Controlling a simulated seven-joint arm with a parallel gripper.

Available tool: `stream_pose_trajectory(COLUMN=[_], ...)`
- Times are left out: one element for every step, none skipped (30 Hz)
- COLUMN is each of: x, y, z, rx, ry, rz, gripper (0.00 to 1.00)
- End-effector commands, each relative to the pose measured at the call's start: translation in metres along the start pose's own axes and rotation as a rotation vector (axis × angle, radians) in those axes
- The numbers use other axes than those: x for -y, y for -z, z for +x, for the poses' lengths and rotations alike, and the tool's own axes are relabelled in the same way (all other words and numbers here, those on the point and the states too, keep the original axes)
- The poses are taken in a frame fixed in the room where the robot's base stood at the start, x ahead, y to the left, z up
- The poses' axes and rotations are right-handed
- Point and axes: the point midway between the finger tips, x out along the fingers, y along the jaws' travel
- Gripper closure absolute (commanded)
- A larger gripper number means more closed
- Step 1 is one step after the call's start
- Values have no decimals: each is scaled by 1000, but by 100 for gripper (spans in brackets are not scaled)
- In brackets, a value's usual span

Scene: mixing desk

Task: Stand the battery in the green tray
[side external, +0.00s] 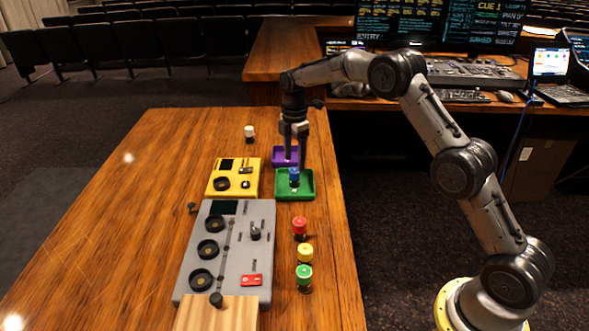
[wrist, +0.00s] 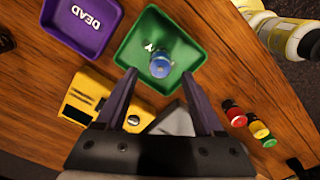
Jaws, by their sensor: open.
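The green tray (side external: 306,191) lies on the desk near its right edge; in the wrist view the green tray (wrist: 180,27) is at top centre. A blue-topped battery (side external: 294,174) stands upright inside it, and the battery (wrist: 160,66) also shows in the wrist view. White lettering on the tray floor is mostly hidden by it. My gripper (side external: 295,162) is open, pointing down, with its fingertips close to the battery's top. In the wrist view my gripper (wrist: 159,75) has its fingertips on either side of the battery, with visible gaps; their exact height is unclear.
A purple tray (wrist: 72,37) marked DEAD sits beside the green one. A yellow tester (side external: 222,190) and a grey mixing panel (side external: 220,260) lie to the left. Red (side external: 299,228), yellow (side external: 305,253) and green (side external: 304,278) batteries stand nearer; a white one (side external: 249,133) stands farther back.

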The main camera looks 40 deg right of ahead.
Motion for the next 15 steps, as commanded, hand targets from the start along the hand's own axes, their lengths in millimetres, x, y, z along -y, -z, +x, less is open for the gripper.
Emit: stream_pose_trajectory(x=[-1, -1, -1, -1, -1, 0, 0, 0, -1, 0, 0, 0, 0, 0, 0], y=[0, 0, 0, 0, 0, 0, 0, 0, 0, 0, 0, 0, 0, 0, 0], z=[-12, -18, -26, -32, -37, -44, -48, -52, -56, -59, -62, -64, -66, -67, -68], rx=[0, 0, 0, 0, 0, 0, 0, 0, 0, 0, 0, 0, 0, 0, 0], ry=[-5, -4, -4, -3, -4, -3, -3, -1, -2, -1, 0, 0, 0, 0, 1], rz=[0, 0, 0, 0, 0, 0, 0, 0, 0, 0, 0, 0, 0, 0, 0], gripper=[30, 30, 30, 30, 30, 30, 30, 30, 30, 30, 30, 30, 30, 30, 30])
